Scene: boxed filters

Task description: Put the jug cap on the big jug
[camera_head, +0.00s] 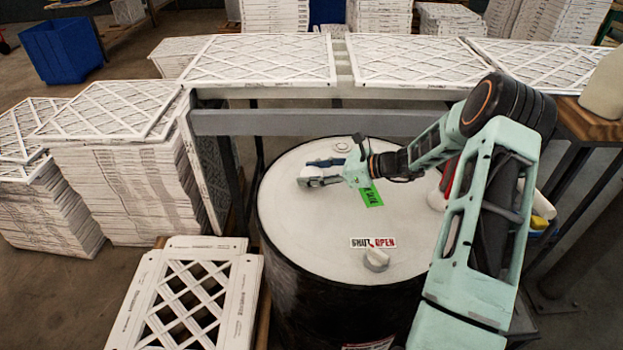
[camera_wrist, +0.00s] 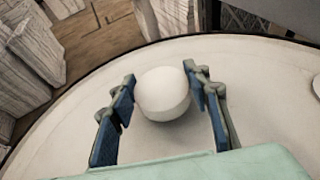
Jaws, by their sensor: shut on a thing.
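My gripper (camera_head: 318,172) is over the far left part of a white-topped drum. In the wrist view my gripper (camera_wrist: 161,76) has its blue-padded fingers on either side of a round white cap (camera_wrist: 163,96) and is shut on it. In the head view the cap is small and mostly lost between the fingers against the white lid. I cannot tell whether it touches the lid. A cream container (camera_head: 603,88), which looks like the big jug, stands on a wooden table at the right edge. It is cut off by the frame, and its top is not clearly visible.
The drum lid (camera_head: 310,240) has a knob (camera_head: 376,259) with a SHUT/OPEN label at the front. Red, white and yellow items are partly hidden behind my arm at right. Framed filters (camera_head: 258,60) lie on a rack behind, and stacks stand at left.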

